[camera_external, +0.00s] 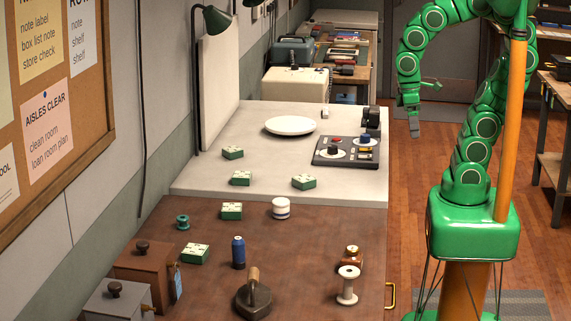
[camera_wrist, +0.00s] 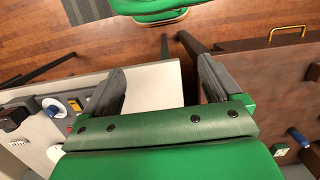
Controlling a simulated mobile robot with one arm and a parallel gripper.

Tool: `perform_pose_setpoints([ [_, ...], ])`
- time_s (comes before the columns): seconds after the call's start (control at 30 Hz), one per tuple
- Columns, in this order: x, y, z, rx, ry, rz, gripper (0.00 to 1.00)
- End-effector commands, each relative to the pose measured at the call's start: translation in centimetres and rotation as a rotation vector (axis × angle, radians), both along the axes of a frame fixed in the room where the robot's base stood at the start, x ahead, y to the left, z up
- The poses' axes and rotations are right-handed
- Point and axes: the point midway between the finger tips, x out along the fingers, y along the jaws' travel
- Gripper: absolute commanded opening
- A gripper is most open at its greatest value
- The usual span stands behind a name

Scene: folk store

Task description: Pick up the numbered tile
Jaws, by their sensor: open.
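Several small green blocks with pale, marked tops look like the numbered tiles; the numbers are too small to read. On the pale table stand a back-left tile (camera_external: 232,152), a left tile (camera_external: 241,178) and a right tile (camera_external: 304,181). On the brown table are a tile near its far edge (camera_external: 232,211) and a nearer tile (camera_external: 195,253). A green-edged tile (camera_wrist: 281,149) shows at the lower right in the wrist view. My gripper (camera_external: 414,127) hangs right of the tables, apart from all tiles. Its fingers (camera_wrist: 162,66) are spread and empty.
A white plate (camera_external: 290,125) and a dark control panel (camera_external: 346,151) stand on the pale table (camera_external: 195,180).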

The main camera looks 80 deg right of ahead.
Motion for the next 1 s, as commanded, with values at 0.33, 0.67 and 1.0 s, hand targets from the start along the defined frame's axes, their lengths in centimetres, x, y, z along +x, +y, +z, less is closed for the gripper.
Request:
perform_pose_setpoints([
  [0.33,8.5,0.7,1.7,-0.019,-0.025,0.008,0.92],
  [0.67,16.7,2.6,2.0,-0.017,-0.044,0.028,0.92],
  [1.0,24.8,5.2,1.2,-0.018,-0.064,0.049,0.92],
])
